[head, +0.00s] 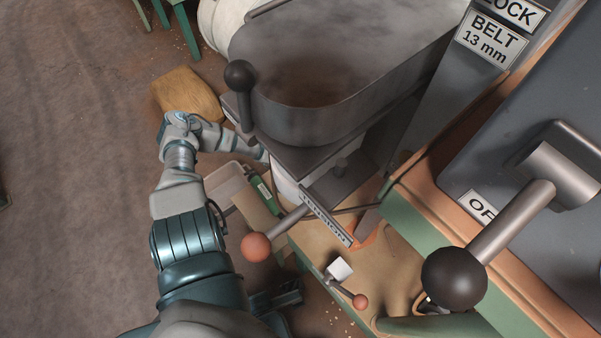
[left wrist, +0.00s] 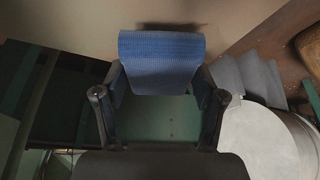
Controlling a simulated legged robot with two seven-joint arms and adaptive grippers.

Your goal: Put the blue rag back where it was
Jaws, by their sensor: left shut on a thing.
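The blue rag (left wrist: 161,60) hangs between the fingertips of my left gripper (left wrist: 160,82) in the left wrist view. The gripper is shut on it, and the rag's ribbed or woven face is toward the camera. A pale wall or panel lies behind the rag. In the head view my left arm reaches up and then right, behind the large metal hopper (head: 330,95). The hopper hides the left gripper and the rag there. My right gripper is not seen in either view.
A lever with a black knob (head: 240,76) stands close to my left forearm. The left wrist view shows a pale round container (left wrist: 258,142).

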